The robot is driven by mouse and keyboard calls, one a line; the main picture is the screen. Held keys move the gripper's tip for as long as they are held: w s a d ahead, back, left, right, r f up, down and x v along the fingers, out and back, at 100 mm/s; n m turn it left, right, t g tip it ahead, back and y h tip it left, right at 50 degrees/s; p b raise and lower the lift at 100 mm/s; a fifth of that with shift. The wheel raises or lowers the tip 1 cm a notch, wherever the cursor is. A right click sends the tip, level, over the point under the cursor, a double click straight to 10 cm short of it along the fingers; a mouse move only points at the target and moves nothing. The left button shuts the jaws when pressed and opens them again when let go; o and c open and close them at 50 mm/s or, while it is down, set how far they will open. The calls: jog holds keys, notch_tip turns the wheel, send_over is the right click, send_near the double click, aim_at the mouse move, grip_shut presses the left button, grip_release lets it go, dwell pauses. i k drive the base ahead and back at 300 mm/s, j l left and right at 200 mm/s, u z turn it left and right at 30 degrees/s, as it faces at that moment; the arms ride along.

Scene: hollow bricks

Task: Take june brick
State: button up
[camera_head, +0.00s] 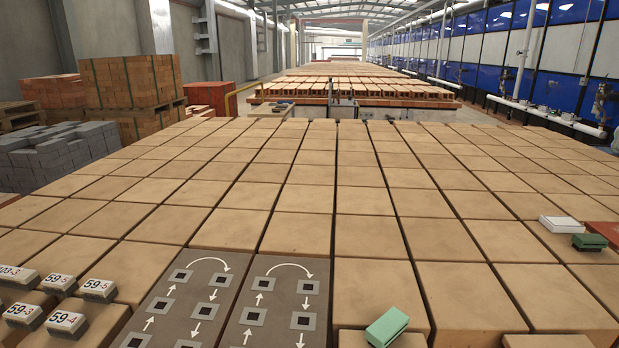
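No brick in view is visibly marked "june", so I cannot tell which one the task means. Small pale bricks with number labels sit at the lower left, among them one reading 59-4 (67,321) and one reading 59-5 (99,290). A small green brick (387,327) lies tilted at the bottom right of centre. Another green brick (589,242) and a white brick (561,224) lie at the right. All of them rest on large tan blocks. My gripper is not in view.
Large tan blocks (380,230) form a wide, flat surface with narrow gaps. Two grey panels (278,305) with arrows and dark squares lie at the front. Stacked orange bricks (133,80) and grey blocks (55,155) stand at the left. A red edge (606,231) shows at the right.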

aim_at(64, 325)
jog(key=k+j+u, duration=0.15)
jog(key=j+u, duration=0.65)
jog(key=u, duration=0.2)
jog(key=j+u, duration=0.5)
